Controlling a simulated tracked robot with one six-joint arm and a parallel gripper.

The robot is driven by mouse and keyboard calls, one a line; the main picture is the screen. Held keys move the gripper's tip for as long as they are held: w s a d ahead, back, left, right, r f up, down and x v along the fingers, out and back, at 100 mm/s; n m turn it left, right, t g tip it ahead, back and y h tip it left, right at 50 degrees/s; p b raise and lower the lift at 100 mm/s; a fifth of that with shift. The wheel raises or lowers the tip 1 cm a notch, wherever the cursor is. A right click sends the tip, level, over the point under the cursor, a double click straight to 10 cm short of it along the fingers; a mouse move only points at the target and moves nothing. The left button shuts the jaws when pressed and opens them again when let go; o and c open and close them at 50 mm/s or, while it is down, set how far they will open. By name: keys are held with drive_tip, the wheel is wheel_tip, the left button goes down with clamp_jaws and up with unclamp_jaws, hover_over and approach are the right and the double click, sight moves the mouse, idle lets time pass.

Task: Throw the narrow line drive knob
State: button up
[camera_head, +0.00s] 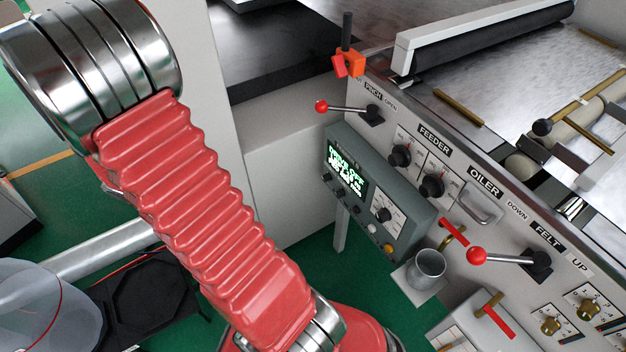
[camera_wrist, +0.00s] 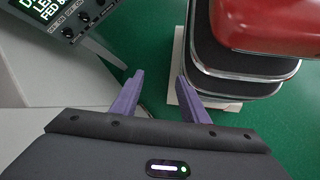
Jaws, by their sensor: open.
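No knob carries a readable line drive label, so I cannot tell which one is the task's. A grey control box (camera_head: 372,190) with a lit green-text display (camera_head: 347,170) has a black knob (camera_head: 384,214) on a white plate. The display's first line seems to read DRIVE OFF. In the wrist view, part of the box (camera_wrist: 75,20) shows at the top left, with several small black knobs. My gripper (camera_wrist: 158,98) is open and empty, its two purple fingers apart, clear of the box. In the head view my gripper is not visible; only my red arm shows.
The machine panel carries FEEDER knobs (camera_head: 432,186), brass knobs (camera_head: 550,325) and two red-ball levers (camera_head: 477,255). A red-bar handle (camera_head: 498,321) stands at the lower right. Green floor (camera_head: 315,270) lies open left of the box.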

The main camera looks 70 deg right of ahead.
drive_tip(key=s+d+f+n+g+h, duration=0.3)
drive_tip(key=s+d+f, duration=0.2)
drive_tip(key=d+f, duration=0.3)
drive_tip(key=s+d+f+n+g+h, duration=0.25)
drive_tip(key=s+d+f+g, duration=0.2)
drive_tip(key=d+f, duration=0.35)
drive_tip(key=n+t+h, duration=0.2)
drive_tip(key=n+h, duration=0.3)
drive_tip(key=h, duration=0.1)
approach(323, 179)
drive_tip(key=v, duration=0.6)
drive_tip(key=shift+d+r, duration=0.15)
drive_tip(key=shift+s, duration=0.1)
drive_tip(key=x, duration=1.3)
drive_tip(key=shift+s+d, duration=0.25)
drive_tip(key=shift+s, duration=0.05)
drive_tip(key=shift+c, duration=0.2)
